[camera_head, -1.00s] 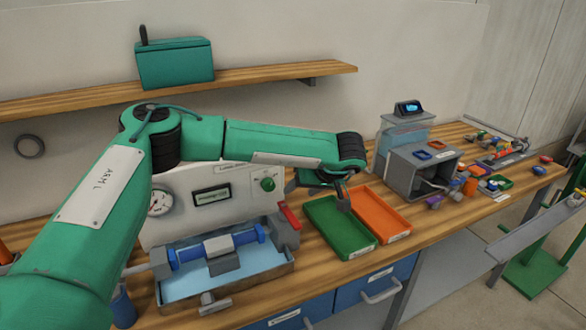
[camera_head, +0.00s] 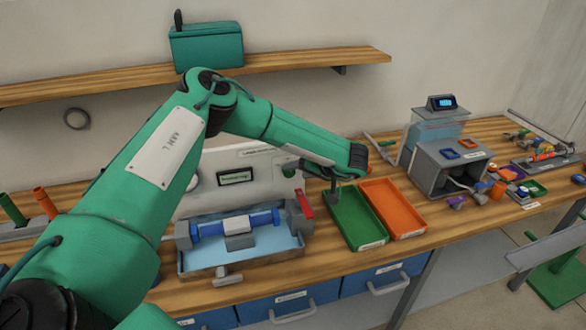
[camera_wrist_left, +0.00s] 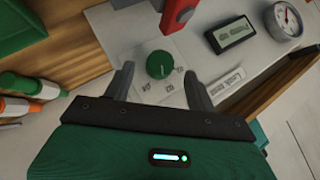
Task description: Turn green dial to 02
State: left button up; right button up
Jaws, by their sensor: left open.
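The green dial (camera_wrist_left: 160,65) sits on a light square plate on the white panel (camera_wrist_left: 250,72) in the left wrist view. Marks are printed around it; one label on the plate looks like 04, seen upside down. My left gripper (camera_wrist_left: 157,78) is open, with one finger on each side of the dial and a gap to both. Whether the fingertips touch the panel cannot be told. My right gripper is not in view.
A red lever (camera_head: 305,205) stands near the panel's right end, close to my left gripper. Green (camera_head: 357,225) and orange (camera_head: 394,208) trays lie right of it. The panel also carries a display (camera_head: 234,178) and gauge (camera_wrist_left: 286,20). A shelf (camera_head: 290,60) runs above.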

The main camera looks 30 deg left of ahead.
aim_at(291, 172)
pick_arm(q)
jog(key=shift+x, duration=1.9)
jog(key=c, duration=1)
jog(key=shift+p, duration=0.3)
